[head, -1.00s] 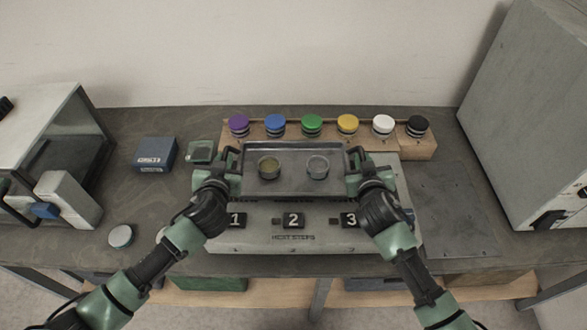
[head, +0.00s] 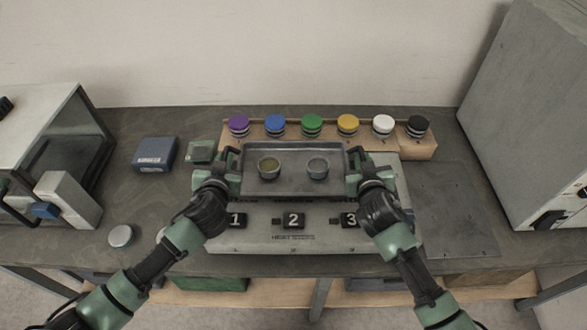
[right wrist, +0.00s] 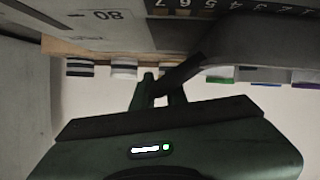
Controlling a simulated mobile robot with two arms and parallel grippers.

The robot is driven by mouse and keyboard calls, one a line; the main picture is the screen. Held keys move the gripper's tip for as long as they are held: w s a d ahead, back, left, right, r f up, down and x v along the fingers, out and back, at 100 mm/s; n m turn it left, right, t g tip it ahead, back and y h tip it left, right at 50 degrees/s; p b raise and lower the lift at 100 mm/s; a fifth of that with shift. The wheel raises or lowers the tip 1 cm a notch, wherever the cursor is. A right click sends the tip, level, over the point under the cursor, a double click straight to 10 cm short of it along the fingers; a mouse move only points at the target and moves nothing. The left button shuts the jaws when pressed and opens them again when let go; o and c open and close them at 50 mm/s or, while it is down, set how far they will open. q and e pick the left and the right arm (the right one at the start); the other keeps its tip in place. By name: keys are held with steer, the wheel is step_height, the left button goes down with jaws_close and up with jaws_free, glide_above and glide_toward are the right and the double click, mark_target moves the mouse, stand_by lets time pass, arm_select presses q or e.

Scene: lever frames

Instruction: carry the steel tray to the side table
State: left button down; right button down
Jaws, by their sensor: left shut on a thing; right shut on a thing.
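The steel tray (head: 293,184) is in the middle of the head view, level above or on the "HEAT STEPS" panel; I cannot tell whether it touches. My left gripper (head: 233,168) is shut on the tray's left end. My right gripper (head: 354,168) is shut on its right end. In the right wrist view the gripper's fingers (right wrist: 170,88) reach a dark handle bar. No side table can be made out.
A wooden rack (head: 330,136) with several coloured-lid jars stands behind the tray. The numbered panel (head: 290,245) lies below it. A blue box (head: 155,154) and a glass-fronted case (head: 60,150) are left, a large grey cabinet (head: 530,110) right. A flat dark plate (head: 450,210) is bare.

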arm_select(q)
steer(key=shift+r, duration=0.2)
arm_select(e)
steer(key=shift+r, duration=0.2)
